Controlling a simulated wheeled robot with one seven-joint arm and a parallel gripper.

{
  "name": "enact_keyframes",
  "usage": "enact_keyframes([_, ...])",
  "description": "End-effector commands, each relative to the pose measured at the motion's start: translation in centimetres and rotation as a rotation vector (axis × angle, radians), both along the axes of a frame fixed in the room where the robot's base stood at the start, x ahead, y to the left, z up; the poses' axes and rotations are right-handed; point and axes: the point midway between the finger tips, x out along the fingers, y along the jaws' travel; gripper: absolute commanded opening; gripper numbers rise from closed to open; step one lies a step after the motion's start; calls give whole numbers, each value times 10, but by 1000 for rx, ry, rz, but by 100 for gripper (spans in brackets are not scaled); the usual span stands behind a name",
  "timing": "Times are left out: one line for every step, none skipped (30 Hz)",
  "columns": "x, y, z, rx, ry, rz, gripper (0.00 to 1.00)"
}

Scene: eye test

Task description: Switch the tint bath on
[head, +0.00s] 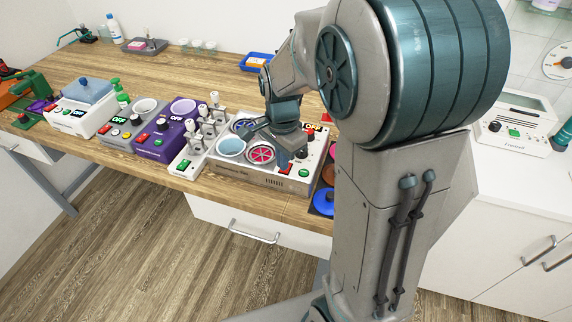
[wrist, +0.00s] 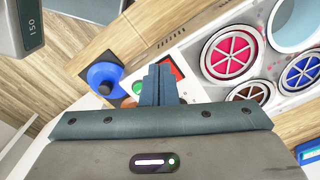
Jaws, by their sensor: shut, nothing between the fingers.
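A white machine (head: 225,176) with a pale blue cup (head: 231,147) and coloured spoked discs (head: 261,154) stands on the bench; it looks like the tint bath, but I read no name on it. Its front right has a red button (head: 285,168) and a green button (head: 303,172). A sign at its back is partly hidden by my arm. My gripper (wrist: 159,70) is shut and empty over this front corner. In the wrist view its fingers show between the green button (wrist: 137,88) and the red button (wrist: 173,68), partly covering the panel. I cannot tell whether they touch it.
Left stand a white rack (head: 186,163) of metal-topped posts, a purple machine (head: 152,148) and a grey machine (head: 117,137), the latter two with OFF signs. A blue round thing (wrist: 103,77) sits close beside the gripper. Bench behind is mostly clear.

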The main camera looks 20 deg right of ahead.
Motion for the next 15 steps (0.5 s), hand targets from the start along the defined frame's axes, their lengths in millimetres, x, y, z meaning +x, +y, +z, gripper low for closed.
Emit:
enact_keyframes([0,0,-1,0,0,0,0])
enact_keyframes([0,0,-1,0,0,0,0])
enact_keyframes([0,0,-2,0,0,0,0])
enact_keyframes([0,0,-3,0,0,0,0])
enact_keyframes([0,0,-3,0,0,0,0])
enact_keyframes([0,0,-4,0,0,0,0])
enact_keyframes([0,0,-4,0,0,0,0])
enact_keyframes([0,0,-5,0,0,0,0])
enact_keyframes([0,0,-5,0,0,0,0])
enact_keyframes([0,0,-6,0,0,0,0])
enact_keyframes([0,0,-6,0,0,0,0])
enact_keyframes([0,0,-7,0,0,0,0])
enact_keyframes([0,0,-7,0,0,0,0])
enact_keyframes([0,0,-8,0,0,0,0])
enact_keyframes([0,0,-8,0,0,0,0])
